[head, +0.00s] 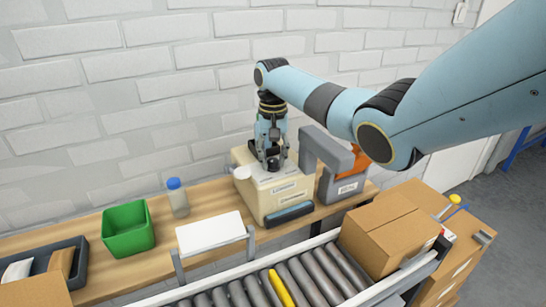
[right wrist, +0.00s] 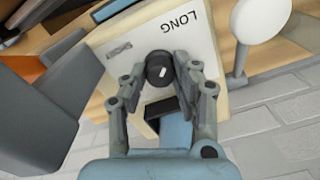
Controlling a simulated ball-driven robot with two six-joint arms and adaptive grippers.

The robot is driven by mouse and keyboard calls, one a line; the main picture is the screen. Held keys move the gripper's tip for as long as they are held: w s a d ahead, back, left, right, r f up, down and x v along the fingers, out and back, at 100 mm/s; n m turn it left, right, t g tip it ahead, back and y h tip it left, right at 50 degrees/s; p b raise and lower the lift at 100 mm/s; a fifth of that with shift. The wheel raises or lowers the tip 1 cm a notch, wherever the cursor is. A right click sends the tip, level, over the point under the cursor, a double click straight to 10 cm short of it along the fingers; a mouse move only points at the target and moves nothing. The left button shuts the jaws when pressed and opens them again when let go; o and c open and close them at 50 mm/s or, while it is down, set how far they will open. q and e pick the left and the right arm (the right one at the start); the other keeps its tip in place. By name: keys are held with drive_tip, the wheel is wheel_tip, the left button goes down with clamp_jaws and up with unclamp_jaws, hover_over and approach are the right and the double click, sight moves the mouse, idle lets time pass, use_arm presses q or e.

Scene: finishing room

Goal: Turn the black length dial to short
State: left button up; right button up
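The black length dial (right wrist: 159,68) is on the top of the cream machine (head: 262,202). A short white mark on the dial slants toward the upper right in the right wrist view. The word LONG (right wrist: 180,22) reads upside down at the dial's upper right; a grey label (right wrist: 118,50) at its upper left is too blurred to read. My right gripper (head: 271,160) points down over the machine top. In the right wrist view its fingers (right wrist: 160,82) are apart, one on each side of the dial; I cannot tell whether they touch it.
A grey arched part (head: 325,150) stands close right of the gripper. A white round disc (right wrist: 263,18) is on the other side. A blue-capped bottle (head: 178,199), green bin (head: 128,231) and white stack (head: 210,232) are left. A cardboard box (head: 388,235) sits on the roller conveyor (head: 318,278).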

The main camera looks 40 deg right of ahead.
clamp_jaws()
drive_tip(key=n+p, duration=0.2)
drive_tip(key=n, duration=0.1)
drive_tip(key=shift+r, duration=0.15)
drive_tip(key=n+p, duration=0.1)
drive_tip(key=n, duration=0.3)
drive_tip(key=shift+p, duration=0.35)
drive_tip(key=n+p, duration=0.1)
drive_tip(key=n, duration=0.4)
drive_tip(key=shift+n, duration=0.3)
drive_tip(key=n, duration=0.5)
drive_tip(key=shift+w, duration=0.1)
drive_tip(key=shift+n, duration=0.3)
